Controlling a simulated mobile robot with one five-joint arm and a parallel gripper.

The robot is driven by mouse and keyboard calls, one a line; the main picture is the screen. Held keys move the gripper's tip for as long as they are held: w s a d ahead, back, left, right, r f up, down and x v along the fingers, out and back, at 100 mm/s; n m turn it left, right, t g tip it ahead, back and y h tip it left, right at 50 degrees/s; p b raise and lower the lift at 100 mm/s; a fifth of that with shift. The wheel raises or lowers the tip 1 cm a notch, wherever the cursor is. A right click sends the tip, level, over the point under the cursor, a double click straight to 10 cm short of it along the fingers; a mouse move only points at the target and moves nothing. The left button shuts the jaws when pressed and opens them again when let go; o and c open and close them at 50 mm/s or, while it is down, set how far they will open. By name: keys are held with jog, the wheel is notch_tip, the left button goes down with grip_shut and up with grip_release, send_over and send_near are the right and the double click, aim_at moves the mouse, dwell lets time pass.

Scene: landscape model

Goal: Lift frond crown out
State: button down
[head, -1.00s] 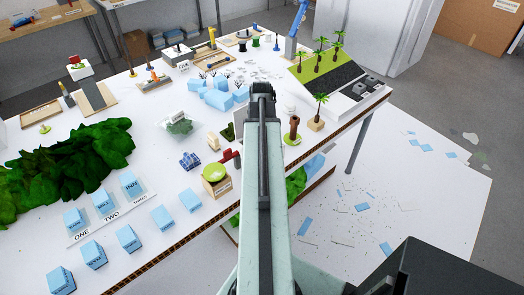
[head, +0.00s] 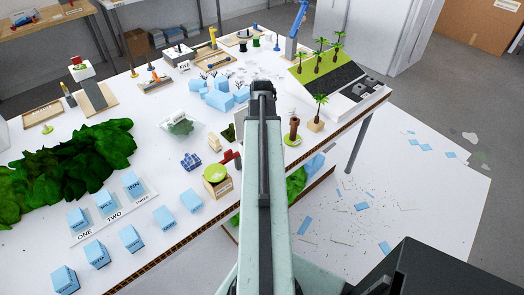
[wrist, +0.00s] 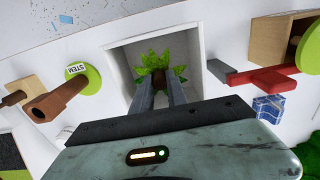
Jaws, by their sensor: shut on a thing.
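The frond crown (wrist: 153,63) is a green, spiky leaf cluster in the wrist view, with a brown middle. It is inside a white open square box (wrist: 117,62), down between the box walls. My gripper (wrist: 161,84) reaches into the box from the near side, its two grey fingers shut on the crown's middle. The fingers partly cover the crown. In the head view my arm hides the gripper, the crown and most of the box.
A brown stem on a green disc (head: 294,128) stands right of my arm, with a small palm on a wooden block (head: 315,125) beyond it. A red piece (head: 230,158), a blue checked piece (head: 191,161) and a green-topped wooden box (head: 217,187) lie to the left.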

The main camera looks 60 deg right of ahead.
jog(key=shift+r+p, duration=3.5)
jog(key=shift+r, duration=0.2)
jog(key=shift+f, duration=0.1)
